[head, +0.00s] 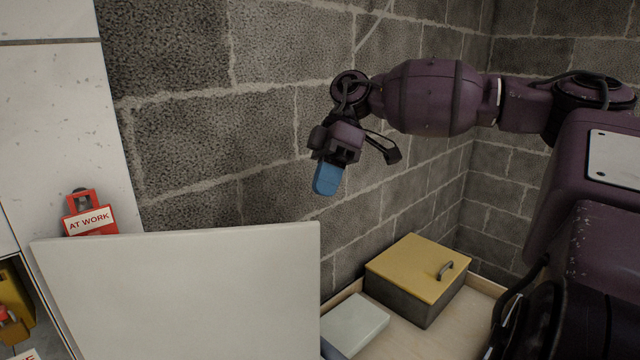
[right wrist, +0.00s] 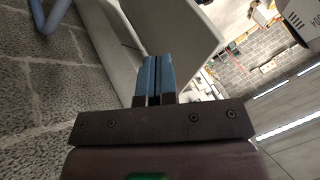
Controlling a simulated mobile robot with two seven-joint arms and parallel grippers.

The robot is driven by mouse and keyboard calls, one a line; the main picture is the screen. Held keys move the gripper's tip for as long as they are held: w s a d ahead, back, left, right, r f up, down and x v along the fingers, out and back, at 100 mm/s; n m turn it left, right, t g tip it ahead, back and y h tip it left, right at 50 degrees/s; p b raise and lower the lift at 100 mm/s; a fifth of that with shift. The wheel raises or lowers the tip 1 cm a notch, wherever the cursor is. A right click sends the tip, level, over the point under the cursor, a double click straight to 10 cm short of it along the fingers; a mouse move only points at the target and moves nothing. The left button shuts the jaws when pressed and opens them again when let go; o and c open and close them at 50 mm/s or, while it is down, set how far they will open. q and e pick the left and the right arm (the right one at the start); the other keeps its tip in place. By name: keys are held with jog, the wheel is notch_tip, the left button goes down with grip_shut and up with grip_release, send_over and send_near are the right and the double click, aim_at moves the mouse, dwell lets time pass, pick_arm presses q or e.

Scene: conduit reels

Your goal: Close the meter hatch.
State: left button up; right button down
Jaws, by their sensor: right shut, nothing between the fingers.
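A large pale grey panel (head: 180,290), which looks like the meter hatch door, stands swung out from the white cabinet at the left in the head view. Its hinge and inner side cannot be made out. My right gripper (head: 327,180) is above and behind the panel's top right corner, its blue fingers pointing down, apart from the panel in the head view. In the right wrist view the blue fingers (right wrist: 155,78) are shut together and empty, with a pale panel (right wrist: 185,38) just beyond them; contact cannot be told. My left gripper is out of view.
A red "AT WORK" tag (head: 88,215) hangs on the white cabinet (head: 55,120). A box with a yellow lid and handle (head: 415,268) and a flat pale box (head: 354,323) stand on a wooden surface (head: 405,335) at lower right. A block wall (head: 290,100) is behind.

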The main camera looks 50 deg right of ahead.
aim_at(316, 239)
jog(key=s+a+f, duration=0.1)
jog(key=a+f, duration=0.1)
jog(key=s+a+f, duration=0.1)
jog(key=a, duration=0.1)
jog(key=s+a+f, duration=0.1)
jog(key=a+f, duration=0.1)
jog(key=shift+a+f+p, duration=0.15)
jog(key=shift+f+p, duration=0.15)
jog(key=shift+f, duration=0.05)
jog(key=shift+s+a, duration=0.2)
jog(key=shift+a, duration=0.05)
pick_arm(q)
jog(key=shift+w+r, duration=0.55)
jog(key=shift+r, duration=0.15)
pick_arm(e)
jog(key=shift+f, duration=0.1)
jog(key=shift+s, duration=0.1)
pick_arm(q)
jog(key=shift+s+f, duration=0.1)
pick_arm(e)
jog(key=shift+a, duration=0.1)
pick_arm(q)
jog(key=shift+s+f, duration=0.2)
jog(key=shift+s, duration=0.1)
